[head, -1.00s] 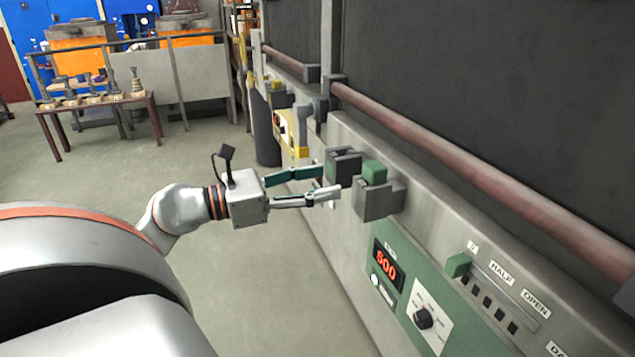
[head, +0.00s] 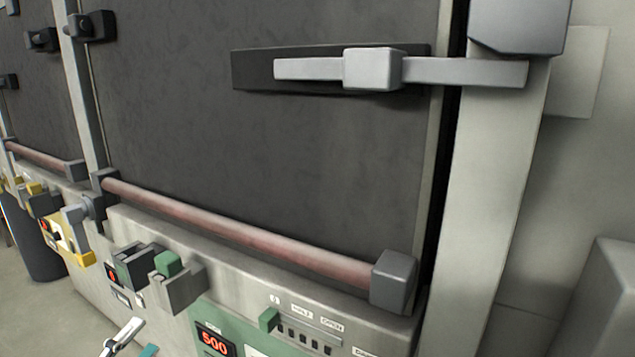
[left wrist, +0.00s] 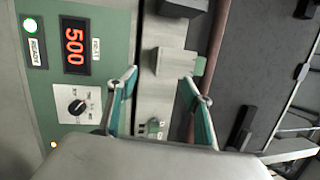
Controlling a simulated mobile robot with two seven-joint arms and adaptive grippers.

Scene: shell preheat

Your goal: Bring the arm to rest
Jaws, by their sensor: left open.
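My left gripper (head: 133,344) shows only by its fingertips at the bottom edge of the head view, at lower left. In the left wrist view the left gripper (left wrist: 162,80) has its two teal-padded fingers spread apart, with nothing between them. It is in front of the machine's panel. A grey block with a green switch (head: 167,264) is beyond and above the fingers; it also shows in the left wrist view (left wrist: 200,66). The rest of the left arm is outside the head view. My right gripper is not in view.
A green control panel with a red 500 display (head: 213,343) lies right of the fingers; a dial (left wrist: 77,106) shows in the wrist view. A pinkish rail (head: 240,232) crosses below a dark door (head: 270,140) with a grey latch bar (head: 372,69). Open floor (head: 35,320) is at lower left.

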